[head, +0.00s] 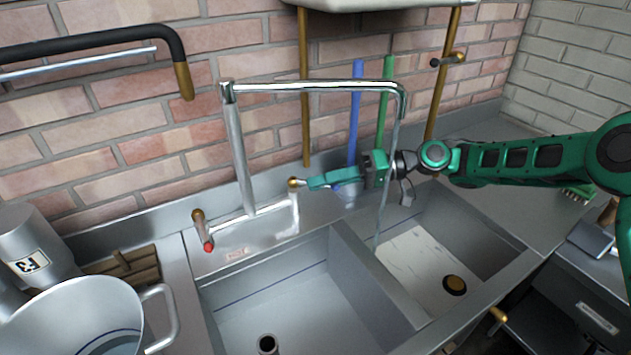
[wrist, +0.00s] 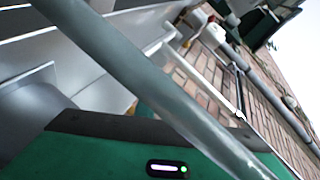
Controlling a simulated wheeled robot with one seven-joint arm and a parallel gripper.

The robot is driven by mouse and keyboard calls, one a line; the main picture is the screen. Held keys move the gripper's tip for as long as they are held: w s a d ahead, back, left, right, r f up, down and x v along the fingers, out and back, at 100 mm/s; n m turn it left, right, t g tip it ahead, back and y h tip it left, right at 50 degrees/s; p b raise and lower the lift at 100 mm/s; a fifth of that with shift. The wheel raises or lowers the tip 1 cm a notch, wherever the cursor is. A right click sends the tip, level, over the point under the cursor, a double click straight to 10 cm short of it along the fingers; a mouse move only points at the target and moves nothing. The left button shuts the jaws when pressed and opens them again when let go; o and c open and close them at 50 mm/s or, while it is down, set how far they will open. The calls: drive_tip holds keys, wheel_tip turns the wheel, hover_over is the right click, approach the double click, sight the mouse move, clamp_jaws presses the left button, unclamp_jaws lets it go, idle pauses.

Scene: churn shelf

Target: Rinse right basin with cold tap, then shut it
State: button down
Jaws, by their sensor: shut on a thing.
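The right basin (head: 473,236) has a pale, streaked floor and a dark round drain with a brass rim. The chrome spout (head: 315,87) reaches over it, and a thin stream of water (head: 384,190) falls from its end into the basin. The cold tap (head: 293,183) has a brass stem. Its lever appears to point right, with a blue tip showing below my gripper (head: 322,181). My gripper is shut on that lever, which its green fingers mostly cover. The hot tap (head: 203,232) has a red tip pointing forward.
The left basin (head: 300,299) is empty. A large metal pot (head: 75,318) and canisters stand at the left. Blue (head: 355,115) and green (head: 385,105) upright rods stand behind the sink. In the wrist view, a grey diagonal bar crosses close to the lens.

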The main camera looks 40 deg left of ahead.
drive_tip(key=shift+f+h, duration=0.3)
drive_tip(key=shift+f, duration=0.35)
drive_tip(key=c, duration=1.8)
unclamp_jaws()
drive_tip(key=shift+w, duration=0.1)
drive_tip(key=shift+c, duration=0.2)
drive_tip(key=shift+r, duration=0.25)
drive_tip(key=v, duration=1)
drive_tip(key=shift+w+d, duration=0.25)
drive_tip(key=shift+w, duration=0.15)
drive_tip(key=shift+f, duration=0.1)
